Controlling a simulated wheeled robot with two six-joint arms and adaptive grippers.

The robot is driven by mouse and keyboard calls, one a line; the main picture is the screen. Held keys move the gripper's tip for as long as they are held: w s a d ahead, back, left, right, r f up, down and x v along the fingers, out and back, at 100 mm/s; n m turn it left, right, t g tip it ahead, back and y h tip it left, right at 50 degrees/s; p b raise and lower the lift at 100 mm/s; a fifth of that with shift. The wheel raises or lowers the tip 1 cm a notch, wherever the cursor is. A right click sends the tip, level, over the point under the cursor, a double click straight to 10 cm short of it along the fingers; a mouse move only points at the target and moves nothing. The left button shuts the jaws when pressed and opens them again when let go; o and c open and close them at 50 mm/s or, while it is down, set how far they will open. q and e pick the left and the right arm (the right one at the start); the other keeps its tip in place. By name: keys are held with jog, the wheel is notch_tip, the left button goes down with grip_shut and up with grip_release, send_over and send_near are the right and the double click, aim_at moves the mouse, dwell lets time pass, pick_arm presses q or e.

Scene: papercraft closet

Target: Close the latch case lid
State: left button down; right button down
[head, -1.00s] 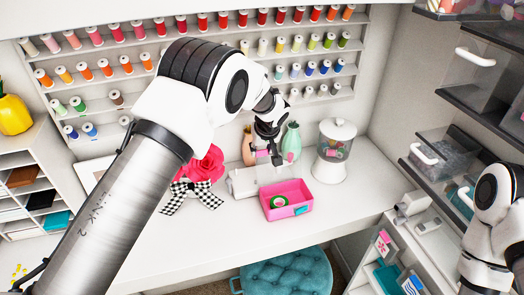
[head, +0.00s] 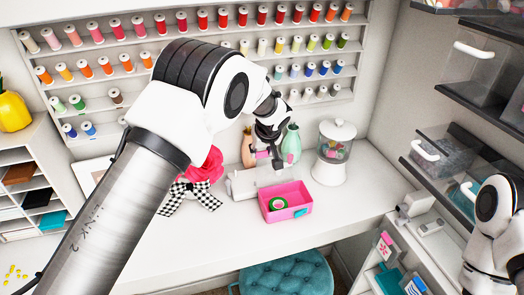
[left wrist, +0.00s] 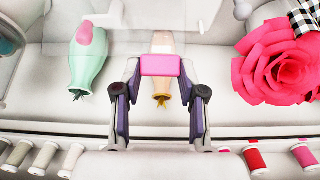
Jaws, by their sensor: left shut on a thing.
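My left gripper (head: 277,160) is above the back of the case. In the left wrist view its fingers (left wrist: 160,88) are shut on a pink piece (left wrist: 160,65) at the lid. My right gripper is outside the frames.
Behind the gripper stand a mint vase (head: 292,143) and a peach vase (head: 248,148). A lidded glass jar (head: 332,155) stands right of the case. A red paper flower (head: 208,166) is to the left. Thread racks line the wall. The desk in front is clear.

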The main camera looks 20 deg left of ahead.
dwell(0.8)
pick_arm(q)
jog(key=c, duration=0.6)
grip_release()
jog(key=shift+c, duration=0.2)
jog(key=shift+r, duration=0.15)
jog(key=v, duration=1.1)
jog(key=shift+s+d+r, duration=0.15)
jog(key=shift+s+r, duration=0.1)
jog(key=shift+r, duration=0.05)
